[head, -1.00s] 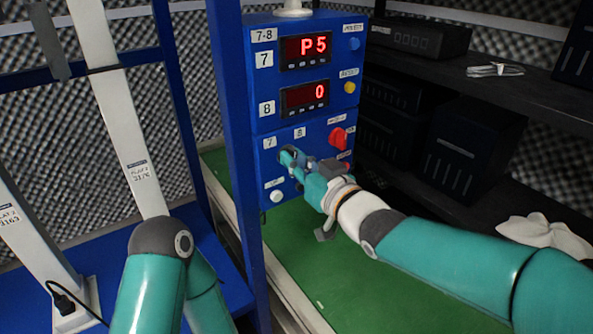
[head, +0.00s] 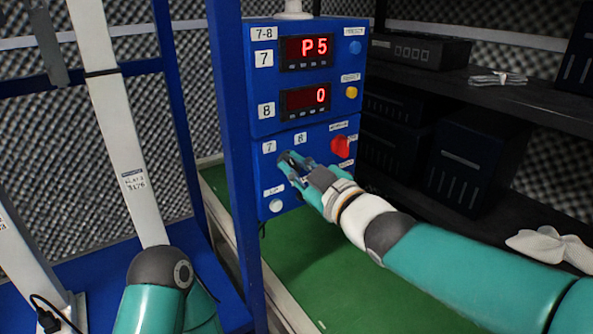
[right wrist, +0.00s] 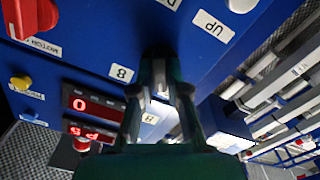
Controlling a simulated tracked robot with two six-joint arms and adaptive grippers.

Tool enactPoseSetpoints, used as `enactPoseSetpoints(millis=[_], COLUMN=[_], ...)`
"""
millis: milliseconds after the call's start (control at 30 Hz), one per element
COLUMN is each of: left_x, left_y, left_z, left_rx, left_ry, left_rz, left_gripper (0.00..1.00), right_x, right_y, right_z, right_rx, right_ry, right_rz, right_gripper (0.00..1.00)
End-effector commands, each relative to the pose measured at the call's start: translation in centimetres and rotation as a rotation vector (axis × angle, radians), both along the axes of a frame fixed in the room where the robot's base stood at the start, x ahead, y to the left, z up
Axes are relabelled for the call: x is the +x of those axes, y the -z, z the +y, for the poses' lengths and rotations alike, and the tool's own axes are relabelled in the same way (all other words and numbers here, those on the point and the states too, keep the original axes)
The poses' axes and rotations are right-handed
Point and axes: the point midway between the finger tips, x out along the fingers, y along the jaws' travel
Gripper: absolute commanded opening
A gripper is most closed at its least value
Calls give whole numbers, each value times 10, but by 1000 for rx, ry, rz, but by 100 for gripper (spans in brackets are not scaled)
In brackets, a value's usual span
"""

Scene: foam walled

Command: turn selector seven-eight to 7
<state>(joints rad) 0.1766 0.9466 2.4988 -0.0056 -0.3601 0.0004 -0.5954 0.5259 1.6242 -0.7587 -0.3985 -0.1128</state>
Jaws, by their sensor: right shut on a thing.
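The blue control box (head: 262,195) carries selector seven-eight low on its front, under the small labels 7 (head: 269,147) and 8 (head: 300,138). My right gripper (head: 285,162) is at the selector, shut on its knob. The fingers hide most of the knob in the head view, so its pointing direction cannot be read. In the right wrist view the fingertips (right wrist: 160,78) close around a dark knob against the blue panel, beside the label 8 (right wrist: 122,73). My left gripper is outside the view; only part of that arm shows.
A red knob (head: 340,147) sits right of the selector. A white button (head: 277,206) is below it. The upper display (head: 307,50) reads P5 and the lower display (head: 305,98) reads 0. A blue post (head: 233,160) stands close at left; dark shelves (head: 515,110) are at right.

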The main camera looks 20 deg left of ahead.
Motion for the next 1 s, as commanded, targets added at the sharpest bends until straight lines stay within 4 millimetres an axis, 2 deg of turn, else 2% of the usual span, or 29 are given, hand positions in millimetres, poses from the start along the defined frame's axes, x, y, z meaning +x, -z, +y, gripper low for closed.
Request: enactPoseSetpoints(millis=[367,400,533,867,1000], left_x=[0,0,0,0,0], left_y=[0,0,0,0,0], left_z=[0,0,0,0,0], left_rx=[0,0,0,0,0], left_ry=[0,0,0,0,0], left_rz=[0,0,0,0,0], left_gripper=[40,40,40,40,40], right_x=[-2,-2,-1,-1,-7], right_y=[2,2,2,1,0], right_z=[2,2,2,0,-8], right_rx=[-10,-10,-9,-6,-5], right_ry=[-4,-5,-4,-3,-2], right_rz=[-5,-5,-4,-5,-5], right_gripper=[0,18,39,40,40])
